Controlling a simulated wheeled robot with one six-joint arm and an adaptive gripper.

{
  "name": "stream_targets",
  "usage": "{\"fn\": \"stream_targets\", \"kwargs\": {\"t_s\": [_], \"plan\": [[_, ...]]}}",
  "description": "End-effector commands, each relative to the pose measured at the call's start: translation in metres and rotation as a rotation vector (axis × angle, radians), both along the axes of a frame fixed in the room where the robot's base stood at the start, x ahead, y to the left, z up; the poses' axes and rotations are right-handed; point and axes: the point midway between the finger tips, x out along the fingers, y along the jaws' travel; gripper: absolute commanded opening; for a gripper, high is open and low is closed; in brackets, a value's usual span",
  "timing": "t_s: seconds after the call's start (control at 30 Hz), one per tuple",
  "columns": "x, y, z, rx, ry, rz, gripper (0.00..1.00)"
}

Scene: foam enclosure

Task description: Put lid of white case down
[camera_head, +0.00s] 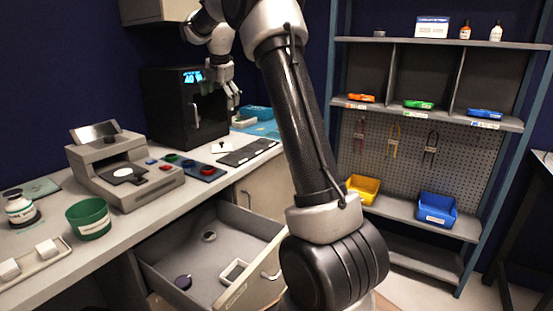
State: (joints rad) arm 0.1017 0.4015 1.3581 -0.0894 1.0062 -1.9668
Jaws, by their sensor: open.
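A pale grey-white case (103,158) stands on the counter at the left.
The black machine (168,125) with a lit display stands behind the case. A blue tray with coloured knobs (193,167) lies to its right. An open drawer (163,246) juts out below the counter.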

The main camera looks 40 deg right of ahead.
Motion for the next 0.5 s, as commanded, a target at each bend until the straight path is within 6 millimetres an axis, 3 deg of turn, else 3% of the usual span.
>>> {"fn": "stream_targets", "kwargs": {"t_s": [0.03, 0.1, 0.23, 0.37, 0.5], "plan": [[-0.034, 0.010, 0.018, 0.051, -0.019, -0.109, 1.00], [-0.080, 0.023, 0.033, 0.135, -0.040, -0.288, 1.00], [-0.171, 0.043, 0.046, 0.288, -0.072, -0.623, 1.00], [-0.265, 0.060, 0.036, 0.440, -0.094, -0.960, 1.00], [-0.355, 0.074, 0.006, 0.590, -0.108, -1.307, 1.00]]}}
